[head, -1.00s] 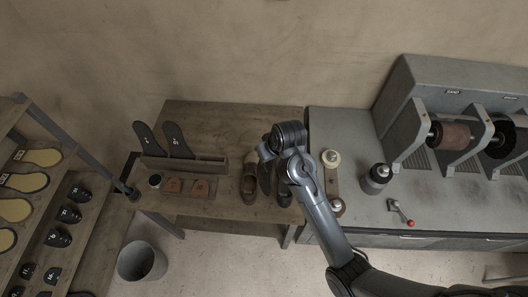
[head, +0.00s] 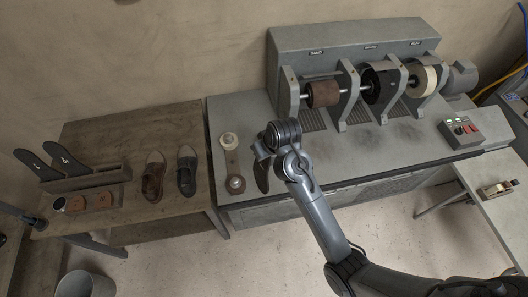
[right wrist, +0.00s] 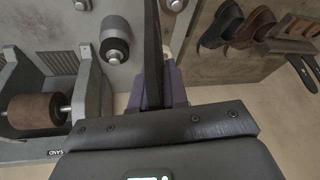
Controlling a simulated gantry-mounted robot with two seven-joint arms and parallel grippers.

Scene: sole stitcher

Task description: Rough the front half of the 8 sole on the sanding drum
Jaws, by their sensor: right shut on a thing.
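The right gripper (head: 263,153) is shut on a dark sole (head: 262,177), which hangs below it over the front left part of the grey machine bench. In the right wrist view the sole (right wrist: 153,45) shows edge-on as a narrow dark strip between the purple finger pads (right wrist: 160,88). Its number and ends cannot be read. The brown sanding drum (head: 323,94) sits under the SAND label, right of and behind the gripper, apart from the sole. The drum also shows at the left of the right wrist view (right wrist: 32,111). My left gripper is not in view.
A black drum (head: 380,80) and a cream wheel (head: 422,82) stand right of the sanding drum, between grey brackets. A control box (head: 461,129) is at the right. The wooden bench (head: 125,135) holds a brown shoe (head: 152,178), a dark shoe (head: 186,172) and a rack with soles.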

